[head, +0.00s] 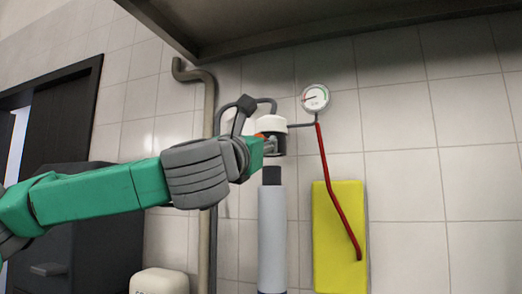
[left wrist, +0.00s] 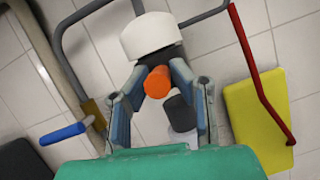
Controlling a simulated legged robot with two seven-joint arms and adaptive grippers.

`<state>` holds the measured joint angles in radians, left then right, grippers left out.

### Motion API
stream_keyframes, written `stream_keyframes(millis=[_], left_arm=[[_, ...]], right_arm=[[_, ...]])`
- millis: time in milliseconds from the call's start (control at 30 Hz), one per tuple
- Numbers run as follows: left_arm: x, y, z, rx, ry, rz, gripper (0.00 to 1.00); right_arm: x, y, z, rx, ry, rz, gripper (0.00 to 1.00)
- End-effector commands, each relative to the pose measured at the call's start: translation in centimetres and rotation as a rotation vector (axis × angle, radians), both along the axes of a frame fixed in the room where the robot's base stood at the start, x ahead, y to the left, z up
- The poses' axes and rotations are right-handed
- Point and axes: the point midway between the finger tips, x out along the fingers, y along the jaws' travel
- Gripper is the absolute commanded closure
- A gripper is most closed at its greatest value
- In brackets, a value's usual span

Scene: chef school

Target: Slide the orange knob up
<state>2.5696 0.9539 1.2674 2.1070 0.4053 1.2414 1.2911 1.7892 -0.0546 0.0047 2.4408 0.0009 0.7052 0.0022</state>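The orange knob (left wrist: 158,82) sits on the dark body just below a white round cap (left wrist: 150,36) on the wall pipework. In the head view only a sliver of the orange knob (head: 260,135) shows beside the white cap (head: 271,124). My left gripper (left wrist: 159,76) has one finger on each side of the knob, with the tips at the dark body. The fingers look very close to the knob's sides; whether they press on it is not clear. In the head view my left gripper (head: 268,145) reaches the fixture from the left. My right gripper is in neither view.
A grey cylinder with a black top (head: 272,230) stands below the fixture. A gauge (head: 315,98), a red pipe (head: 335,190) and a yellow board (head: 340,270) are to the right. A thick wall pipe (head: 205,240) runs behind my arm. A hood (head: 300,30) hangs above.

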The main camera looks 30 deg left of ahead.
Motion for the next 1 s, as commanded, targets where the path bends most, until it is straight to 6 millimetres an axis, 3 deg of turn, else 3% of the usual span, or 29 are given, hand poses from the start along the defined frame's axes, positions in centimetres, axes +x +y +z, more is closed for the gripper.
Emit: stream_keyframes(millis=[33, 467, 1000], left_arm=[[-0.5, 0.3, 1.2, -0.006, -0.024, 0.005, 0.64], [-1.0, 0.2, 0.3, -0.003, -0.013, 0.000, 0.62], [-10.0, -1.5, -3.4, -0.003, -0.016, 0.001, 0.62]], right_arm=[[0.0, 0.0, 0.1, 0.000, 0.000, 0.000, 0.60], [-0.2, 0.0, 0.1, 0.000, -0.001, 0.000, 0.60], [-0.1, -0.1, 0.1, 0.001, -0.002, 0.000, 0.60]])
